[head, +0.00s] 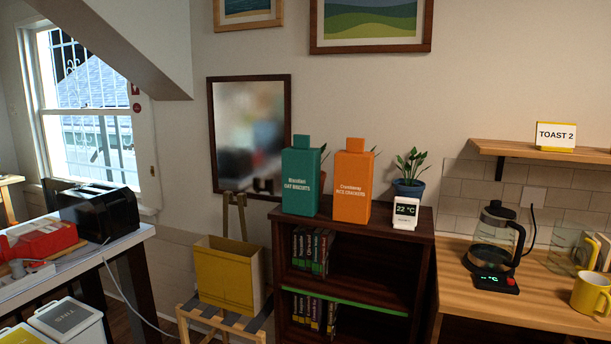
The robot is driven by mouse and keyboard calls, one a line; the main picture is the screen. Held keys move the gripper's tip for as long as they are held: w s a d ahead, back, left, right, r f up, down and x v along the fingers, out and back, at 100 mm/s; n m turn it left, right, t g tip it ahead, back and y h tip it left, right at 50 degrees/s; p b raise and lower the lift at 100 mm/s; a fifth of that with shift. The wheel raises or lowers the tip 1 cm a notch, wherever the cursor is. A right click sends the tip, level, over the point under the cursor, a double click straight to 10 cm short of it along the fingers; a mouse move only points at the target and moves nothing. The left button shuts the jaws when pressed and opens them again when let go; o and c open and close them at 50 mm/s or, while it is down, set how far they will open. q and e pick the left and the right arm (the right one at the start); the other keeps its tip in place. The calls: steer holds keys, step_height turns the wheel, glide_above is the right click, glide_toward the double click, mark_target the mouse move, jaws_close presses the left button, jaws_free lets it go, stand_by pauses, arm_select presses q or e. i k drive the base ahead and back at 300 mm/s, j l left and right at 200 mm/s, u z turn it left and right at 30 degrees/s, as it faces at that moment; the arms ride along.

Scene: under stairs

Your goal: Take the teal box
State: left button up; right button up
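The teal box (301,182) stands upright on top of a dark wooden bookcase (379,237), near its left end. It is a tall carton with a narrower cap-like top and white lettering that seems to read oat biscuits. An orange box (353,187) of similar shape, marked rice crackers, stands just to its right with a small gap. Neither of my grippers shows in the head view.
A white display reading 22 °C (405,213) and a potted plant (409,188) stand right of the boxes. A yellow bin (227,283) on a slatted chair stands left of the bookcase. A counter with a glass kettle (494,240) is at right, a toaster (98,212) at left.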

mark_target(300, 163)
steer(key=i+l+u, duration=0.15)
steer(key=i, duration=0.3)
steer(key=i+l+u, duration=0.1)
steer(key=i, duration=0.4)
steer(key=i+l+u, duration=0.15)
steer(key=i, duration=0.3)
steer(key=l, duration=0.1)
